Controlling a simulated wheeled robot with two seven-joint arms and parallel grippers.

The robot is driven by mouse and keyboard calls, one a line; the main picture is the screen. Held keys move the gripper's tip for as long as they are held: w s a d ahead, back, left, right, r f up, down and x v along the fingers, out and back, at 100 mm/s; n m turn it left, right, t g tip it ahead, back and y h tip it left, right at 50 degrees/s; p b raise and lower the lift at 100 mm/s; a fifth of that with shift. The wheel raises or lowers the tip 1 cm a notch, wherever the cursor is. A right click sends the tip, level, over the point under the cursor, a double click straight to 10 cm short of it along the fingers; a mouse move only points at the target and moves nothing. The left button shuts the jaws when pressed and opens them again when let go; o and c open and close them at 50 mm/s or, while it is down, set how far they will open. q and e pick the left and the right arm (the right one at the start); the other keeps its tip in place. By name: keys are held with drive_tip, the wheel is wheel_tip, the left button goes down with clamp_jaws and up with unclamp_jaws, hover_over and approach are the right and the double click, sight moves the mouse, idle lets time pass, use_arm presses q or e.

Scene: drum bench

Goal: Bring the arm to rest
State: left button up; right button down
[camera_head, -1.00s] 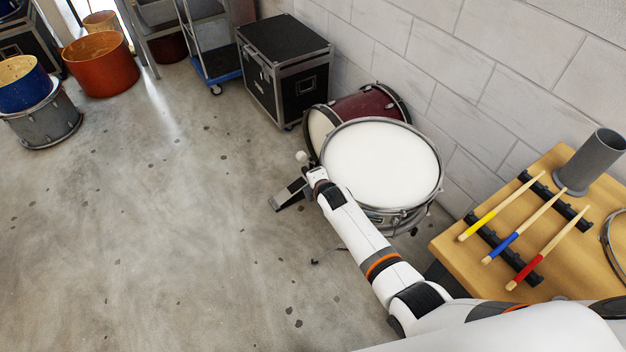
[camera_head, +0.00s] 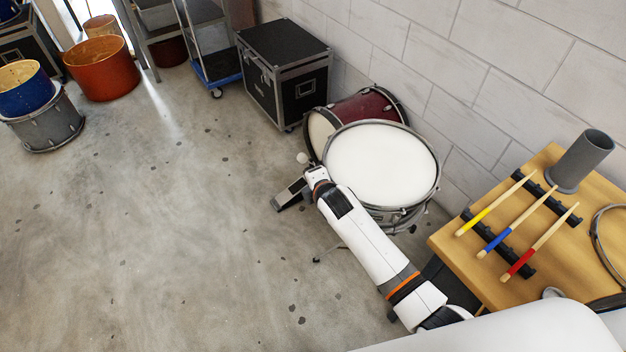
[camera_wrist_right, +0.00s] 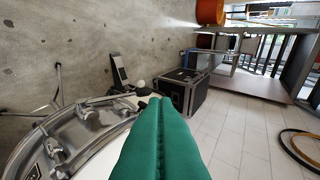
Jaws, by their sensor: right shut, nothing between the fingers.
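My right arm (camera_head: 365,240) comes in from the lower right and reaches beside the white-headed drum (camera_head: 380,165). Its far end, near the drum's left rim, shows no clear fingers in the head view. In the right wrist view my right gripper (camera_wrist_right: 157,100) shows as two green fingers pressed together, with nothing between them. The drum's silver shell and rim (camera_wrist_right: 75,130) lie just left of the fingers in that view. My left gripper is not in view.
A wooden bench (camera_head: 470,262) at right holds drumsticks on black racks and a grey cylinder (camera_head: 582,160). A maroon drum (camera_head: 365,103), a pedal (camera_head: 290,194) and a black case (camera_head: 285,75) stand by the wall.

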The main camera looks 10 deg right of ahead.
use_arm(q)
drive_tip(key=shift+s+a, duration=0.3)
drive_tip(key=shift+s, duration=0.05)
use_arm(e)
drive_tip(key=shift+s+r, duration=0.3)
drive_tip(key=shift+r, duration=0.15)
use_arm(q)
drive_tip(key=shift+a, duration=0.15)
